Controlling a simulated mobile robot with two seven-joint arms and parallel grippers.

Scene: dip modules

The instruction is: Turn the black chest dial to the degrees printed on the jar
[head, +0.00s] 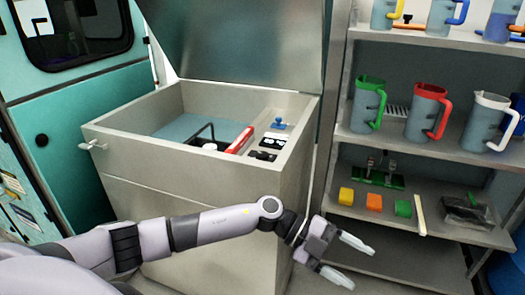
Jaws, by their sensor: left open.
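A grey chest (205,190) stands with its lid (240,50) raised. On its right rim is a strip of controls with a blue knob (279,124) and dark parts (262,156) nearer the front; which of these is the black dial I cannot tell. A small white-topped item (210,147) shows inside the chest beside a black wire handle; I cannot tell whether it is the jar, and no printed degrees are readable. My left gripper (361,268) is open and empty, in front of and right of the chest, below the control strip and apart from it. My right gripper is out of view.
A shelf rack at the right holds green-, red- and white-handled jugs (427,112) and, lower down, small yellow, orange and green blocks (374,202). A red item (240,139) leans inside the chest. A valve handle (93,145) sticks out at the chest's left.

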